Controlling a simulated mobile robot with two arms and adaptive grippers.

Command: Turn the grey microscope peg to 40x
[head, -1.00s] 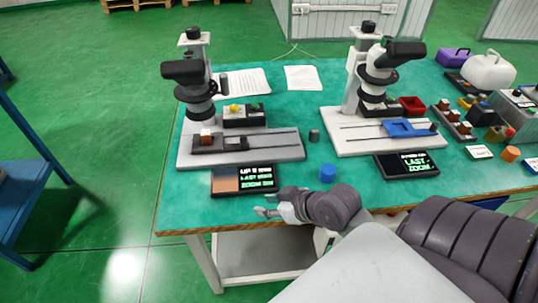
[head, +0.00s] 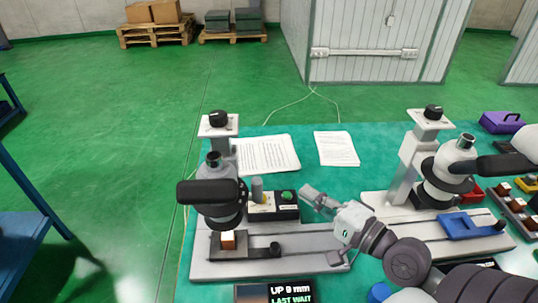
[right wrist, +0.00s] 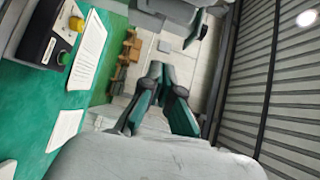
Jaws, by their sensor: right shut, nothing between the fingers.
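My right gripper (head: 312,197) is shut and empty, right of the peg and box and apart from the peg. Its fingers (right wrist: 165,85) also meet in the right wrist view, where the peg cannot be made out. My left gripper is not in view.
A second microscope (head: 450,175) with a blue holder (head: 468,225) stands right of my right arm. A display (head: 277,292) reads "UP 9 mm, LAST WAIT" in front of the left base. Paper sheets (head: 265,154) lie behind. A yellow knob (right wrist: 76,23) shows in the wrist view.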

